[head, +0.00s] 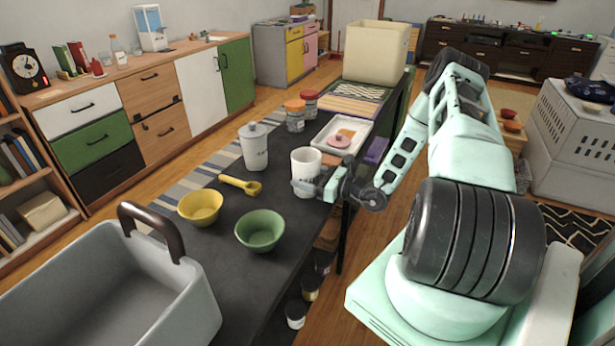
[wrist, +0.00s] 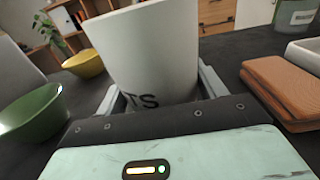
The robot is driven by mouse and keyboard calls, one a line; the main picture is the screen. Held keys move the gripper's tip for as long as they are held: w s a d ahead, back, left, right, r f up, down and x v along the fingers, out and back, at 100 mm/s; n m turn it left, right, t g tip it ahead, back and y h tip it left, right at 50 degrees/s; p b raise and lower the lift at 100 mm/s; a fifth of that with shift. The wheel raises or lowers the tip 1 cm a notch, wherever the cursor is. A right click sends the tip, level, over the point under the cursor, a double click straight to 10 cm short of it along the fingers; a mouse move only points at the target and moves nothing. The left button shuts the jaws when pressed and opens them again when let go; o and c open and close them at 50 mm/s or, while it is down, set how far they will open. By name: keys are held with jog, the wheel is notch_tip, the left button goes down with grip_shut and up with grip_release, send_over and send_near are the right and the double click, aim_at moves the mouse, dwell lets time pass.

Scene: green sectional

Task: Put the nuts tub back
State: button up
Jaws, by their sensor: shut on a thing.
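The nuts tub (head: 306,163) is a plain white cylinder with an open top, near the right edge of the dark table (head: 235,290). In the wrist view the white tub (wrist: 145,50) fills the middle, with the letters "TS" showing low on its side. My gripper (head: 312,186) is shut on the lower part of the tub, one finger on each side in the wrist view (wrist: 160,90). The tub looks about upright in the head view. I cannot tell whether its base touches the table.
A lidded white canister (head: 255,150) stands left of the tub. A yellow scoop (head: 240,184), yellow bowl (head: 200,207) and green bowl (head: 260,230) lie nearer. A grey basket (head: 110,285) is front left.

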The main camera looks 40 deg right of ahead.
jog(key=shift+f, duration=0.15)
jog(key=o, duration=1.2)
jog(key=b+v, duration=0.1)
jog(key=v, duration=1.1)
jog(key=shift+b, duration=0.35)
